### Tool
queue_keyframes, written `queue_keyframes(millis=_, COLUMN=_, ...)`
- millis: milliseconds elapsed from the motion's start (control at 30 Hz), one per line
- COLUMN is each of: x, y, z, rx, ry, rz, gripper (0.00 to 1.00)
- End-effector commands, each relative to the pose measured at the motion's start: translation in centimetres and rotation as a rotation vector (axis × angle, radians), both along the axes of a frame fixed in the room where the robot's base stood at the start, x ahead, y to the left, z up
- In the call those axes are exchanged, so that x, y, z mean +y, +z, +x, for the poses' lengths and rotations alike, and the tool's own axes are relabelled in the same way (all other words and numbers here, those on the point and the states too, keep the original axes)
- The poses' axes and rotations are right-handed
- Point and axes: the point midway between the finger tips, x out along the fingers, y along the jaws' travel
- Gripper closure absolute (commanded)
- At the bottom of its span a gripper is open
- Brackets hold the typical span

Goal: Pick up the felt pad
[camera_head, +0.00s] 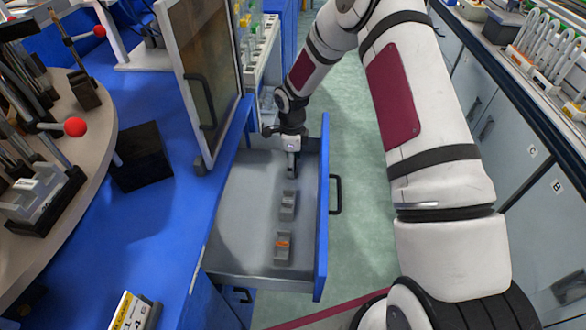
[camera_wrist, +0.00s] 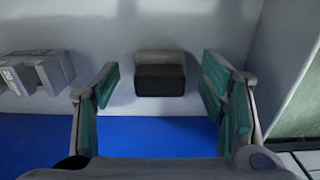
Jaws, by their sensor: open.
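A small dark block with a grey upper part, which looks like the felt pad (camera_wrist: 160,80), lies on the drawer floor in the wrist view. My gripper (camera_wrist: 161,72) is open, with one teal-lined finger on each side of the block and visible gaps between. I cannot tell how far above it the fingertips are. In the head view my gripper (camera_head: 291,173) points down into the far end of the open drawer (camera_head: 240,225). There the gripper mostly hides the block.
A grey block (camera_head: 288,206) and a grey block with an orange mark (camera_head: 283,248) sit nearer in the drawer. A labelled grey block (camera_wrist: 38,72) is left in the wrist view. The drawer's blue front (camera_head: 322,215) stands close on the right; its left floor is bare.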

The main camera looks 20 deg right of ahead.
Motion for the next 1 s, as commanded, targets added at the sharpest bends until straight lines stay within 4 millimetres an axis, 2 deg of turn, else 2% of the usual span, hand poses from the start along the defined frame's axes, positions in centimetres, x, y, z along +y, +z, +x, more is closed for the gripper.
queue_keyframes(millis=100, x=0.0, y=-0.6, z=0.0, rx=0.0, ry=0.001, rz=0.0, gripper=0.35)
queue_keyframes(millis=300, x=0.0, y=-0.6, z=0.0, rx=0.0, ry=0.001, rz=0.0, gripper=0.35)
queue_keyframes(millis=533, x=0.0, y=-0.6, z=0.0, rx=0.0, ry=0.001, rz=0.0, gripper=0.87)
queue_keyframes(millis=633, x=0.0, y=-0.6, z=0.0, rx=0.0, ry=0.001, rz=0.0, gripper=0.87)
queue_keyframes(millis=667, x=0.0, y=-0.6, z=0.0, rx=0.0, ry=0.001, rz=0.0, gripper=0.91)
queue_keyframes(millis=833, x=0.0, y=-0.4, z=0.0, rx=-0.001, ry=0.001, rz=0.0, gripper=0.91)
queue_keyframes(millis=1000, x=0.0, y=1.4, z=0.1, rx=-0.004, ry=0.001, rz=-0.002, gripper=0.91)
